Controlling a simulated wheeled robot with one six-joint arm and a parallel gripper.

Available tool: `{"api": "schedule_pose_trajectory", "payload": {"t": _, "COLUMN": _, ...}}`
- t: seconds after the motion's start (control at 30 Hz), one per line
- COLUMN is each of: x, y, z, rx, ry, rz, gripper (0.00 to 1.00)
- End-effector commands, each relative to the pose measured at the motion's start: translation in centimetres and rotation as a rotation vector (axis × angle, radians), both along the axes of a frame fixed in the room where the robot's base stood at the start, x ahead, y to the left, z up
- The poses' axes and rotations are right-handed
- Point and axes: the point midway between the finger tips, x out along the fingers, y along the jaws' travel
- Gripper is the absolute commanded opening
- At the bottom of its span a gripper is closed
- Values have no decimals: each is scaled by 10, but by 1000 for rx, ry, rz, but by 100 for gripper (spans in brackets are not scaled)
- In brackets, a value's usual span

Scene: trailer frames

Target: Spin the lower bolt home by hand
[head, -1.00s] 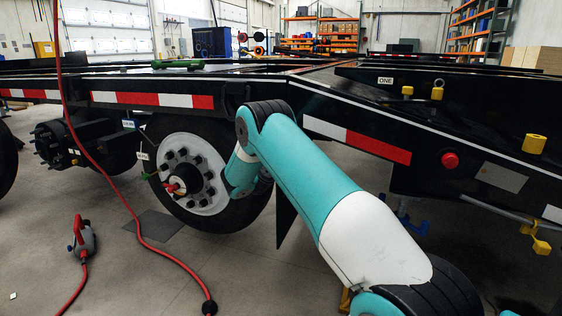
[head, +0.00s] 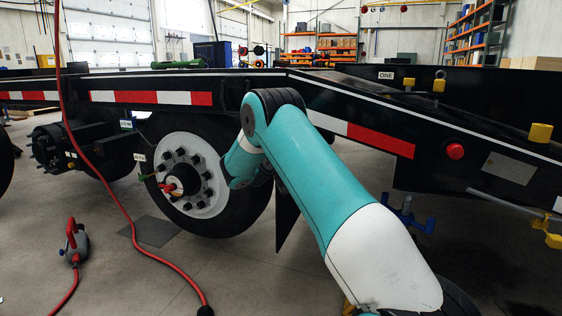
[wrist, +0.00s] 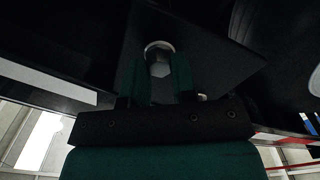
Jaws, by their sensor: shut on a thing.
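In the wrist view, a grey hex-headed bolt (wrist: 160,70) with a pale round rim behind it sits against a dark plate (wrist: 215,62). My gripper (wrist: 157,60) has its two dark green fingers on either side of the bolt head, shut on it. How far the bolt is threaded in is hidden. In the head view my gripper and the bolt are out of sight behind my teal and white arm, which reaches toward the black trailer frame (head: 345,85).
A wheel with a white hub (head: 205,200) is just left of my arm. A red hose (head: 125,215) hangs down and runs along the floor. A grey tool with a red handle (head: 76,245) stands on the floor at left. A blue bracket (head: 402,218) hangs beneath the frame.

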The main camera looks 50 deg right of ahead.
Motion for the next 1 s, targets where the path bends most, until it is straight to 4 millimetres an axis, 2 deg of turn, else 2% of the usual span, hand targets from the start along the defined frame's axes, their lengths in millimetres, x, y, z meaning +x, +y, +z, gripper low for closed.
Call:
{"api": "schedule_pose_trajectory", "payload": {"t": 0.03, "x": -2, "y": -1, "z": -7, "rx": 17, "ry": -35, "rz": -7, "gripper": 2}}
{"api": "schedule_pose_trajectory", "payload": {"t": 1.0, "x": -5, "y": -2, "z": -7, "rx": 365, "ry": -890, "rz": -8, "gripper": 2}}
